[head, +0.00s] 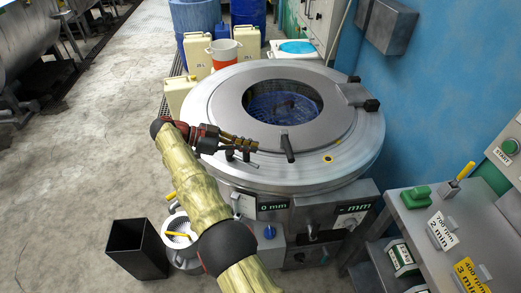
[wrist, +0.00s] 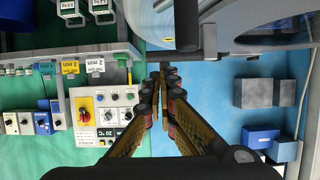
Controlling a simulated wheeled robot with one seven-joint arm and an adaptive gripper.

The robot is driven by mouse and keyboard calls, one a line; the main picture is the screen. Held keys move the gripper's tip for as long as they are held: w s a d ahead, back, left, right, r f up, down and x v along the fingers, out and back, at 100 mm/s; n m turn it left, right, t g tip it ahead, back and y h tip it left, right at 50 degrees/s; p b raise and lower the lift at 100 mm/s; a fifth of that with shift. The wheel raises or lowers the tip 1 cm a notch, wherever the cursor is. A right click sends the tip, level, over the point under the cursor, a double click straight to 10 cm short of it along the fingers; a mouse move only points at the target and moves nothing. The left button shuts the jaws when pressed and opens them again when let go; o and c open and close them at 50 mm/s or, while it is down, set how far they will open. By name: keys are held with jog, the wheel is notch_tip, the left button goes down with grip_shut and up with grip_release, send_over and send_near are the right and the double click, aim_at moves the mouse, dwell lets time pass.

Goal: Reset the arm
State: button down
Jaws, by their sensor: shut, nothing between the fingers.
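My gripper (head: 252,147) is shut and empty. In the head view it hovers at the front left of the round steel drum machine (head: 215,100), seen against its rim. I cannot tell whether it touches the rim. My arm, in a yellowish sleeve with dark joints, reaches up from the bottom of the head view. In the wrist view the two gripper fingers (wrist: 165,72) come together at their tips, with a blue wall (wrist: 222,100) behind them.
A black bin (head: 138,250) and a white bucket (head: 180,238) stand on the floor at left. Cream canisters (head: 197,55) and blue barrels stand behind the machine. The concrete floor (head: 90,160) at left is clear.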

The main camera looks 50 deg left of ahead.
jog(key=shift+s+a+r, duration=0.2)
jog(key=shift+s+a, duration=0.05)
jog(key=shift+s, duration=0.2)
